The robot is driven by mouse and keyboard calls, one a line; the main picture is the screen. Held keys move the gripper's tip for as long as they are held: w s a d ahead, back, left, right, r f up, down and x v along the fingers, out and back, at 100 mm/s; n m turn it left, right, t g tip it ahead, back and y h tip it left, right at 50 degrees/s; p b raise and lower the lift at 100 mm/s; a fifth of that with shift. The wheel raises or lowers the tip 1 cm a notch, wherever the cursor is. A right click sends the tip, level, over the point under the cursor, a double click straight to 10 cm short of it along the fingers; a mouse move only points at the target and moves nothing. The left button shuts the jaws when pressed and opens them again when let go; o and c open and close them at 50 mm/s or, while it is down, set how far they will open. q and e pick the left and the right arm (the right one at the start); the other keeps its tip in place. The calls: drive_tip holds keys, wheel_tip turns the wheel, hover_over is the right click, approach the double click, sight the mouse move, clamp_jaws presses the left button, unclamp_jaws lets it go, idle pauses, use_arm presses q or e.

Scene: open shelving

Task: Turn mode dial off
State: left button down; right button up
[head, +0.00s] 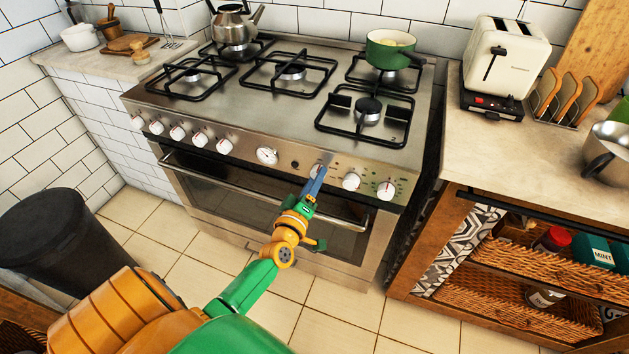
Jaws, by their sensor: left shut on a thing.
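A steel stove (240,130) with a gas hob stands against the tiled wall. Its front panel carries a row of white knobs, a round gauge (267,156) near the middle, and two white dials to the right, one (351,181) beside my gripper and one (386,190) at the far right. My left gripper (316,177) reaches up to the panel and is shut on a white dial (317,170) just right of the gauge. The gripper hides most of this dial, and its pointer cannot be read. My right gripper is not in view.
The oven door handle (250,190) runs below the panel, behind my left arm. A green pot (390,50) and a kettle (234,24) stand on the hob. A dark bin (50,240) is at the left, and a wooden shelf unit with a toaster (505,55) on top is at the right.

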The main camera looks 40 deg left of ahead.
use_arm(q)
drive_tip(key=shift+n, duration=0.4)
drive_tip(key=shift+c, duration=1.8)
unclamp_jaws()
drive_tip(key=shift+w, duration=0.1)
drive_tip(key=v, duration=0.7)
